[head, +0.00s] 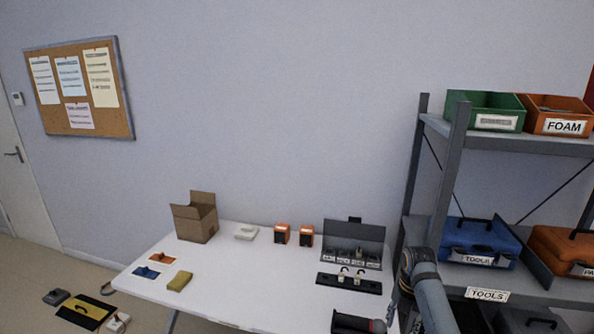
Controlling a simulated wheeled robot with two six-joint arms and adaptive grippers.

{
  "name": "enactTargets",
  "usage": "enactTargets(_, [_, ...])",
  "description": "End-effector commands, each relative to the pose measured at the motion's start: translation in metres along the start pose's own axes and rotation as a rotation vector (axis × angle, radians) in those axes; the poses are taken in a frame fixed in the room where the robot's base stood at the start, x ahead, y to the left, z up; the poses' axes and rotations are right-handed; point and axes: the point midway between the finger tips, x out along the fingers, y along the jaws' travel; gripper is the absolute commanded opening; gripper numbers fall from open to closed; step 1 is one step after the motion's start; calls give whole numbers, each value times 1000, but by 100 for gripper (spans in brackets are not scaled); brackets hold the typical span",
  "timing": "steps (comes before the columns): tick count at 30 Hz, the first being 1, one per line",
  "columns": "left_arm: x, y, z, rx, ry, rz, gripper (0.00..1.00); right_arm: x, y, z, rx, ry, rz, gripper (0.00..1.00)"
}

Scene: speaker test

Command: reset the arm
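One of my arms (430,298) rises at the lower right, in front of the shelf, and comes in from the right side. A dark end piece with a reddish ring, which looks like my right gripper (352,323), lies low over the front right of the white table (225,293). It is cut by the bottom edge of the picture. Its fingers do not show clearly, so I cannot tell whether it is open or holds anything. My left gripper is not in view.
Two orange speakers (281,235), an open cardboard box (195,222), a grey compartment case (352,247) and a black strip with white pieces (348,284) are on the table. A metal shelf (452,175) stands right, close to my arm. The table's front middle is clear.

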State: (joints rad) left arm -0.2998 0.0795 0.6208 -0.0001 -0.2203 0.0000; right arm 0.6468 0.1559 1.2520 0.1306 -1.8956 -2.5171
Motion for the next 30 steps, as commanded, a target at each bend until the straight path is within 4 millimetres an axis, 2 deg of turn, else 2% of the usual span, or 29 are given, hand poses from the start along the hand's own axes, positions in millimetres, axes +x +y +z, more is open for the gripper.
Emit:
enactTargets(1, [0, 0, 3, 0, -4, 0, 79, 13, -2, -3, 33, 5, -5, 44])
enactTargets(6, [0, 0, 6, 0, -8, 0, 79, 49, -6, -7, 169, -2, -6, 44])
enactTargets(11, [0, 0, -7, 0, 9, 0, 79, 96, -15, -16, 343, -10, -7, 44])
enactTargets(15, [0, 0, -13, -1, 19, 0, 79, 151, -29, -31, 548, -23, -7, 44])
enactTargets(17, [0, 0, -10, -1, 15, 0, 79, 178, -38, -41, 652, -30, -7, 44])
enactTargets(19, [0, 0, -4, 0, 7, 0, 79, 215, -51, -57, 791, -39, -6, 44])
enactTargets(23, [0, 0, 6, 0, -8, 0, 79, 297, -93, -106, 1132, -58, -1, 44])
enactTargets(24, [0, 0, 6, 0, -10, 0, 79, 324, -110, -127, 1256, -67, 6, 44])
enactTargets(26, [0, 0, 6, 0, -9, 0, 79, 360, -137, -162, 1443, -76, 19, 44])
enactTargets(27, [0, 0, 5, 0, -8, 0, 79, 381, -156, -186, 1568, -81, 30, 44])
enactTargets(30, [0, 0, 2, 0, -4, 0, 79, 423, -205, -250, 1863, -88, 61, 44])
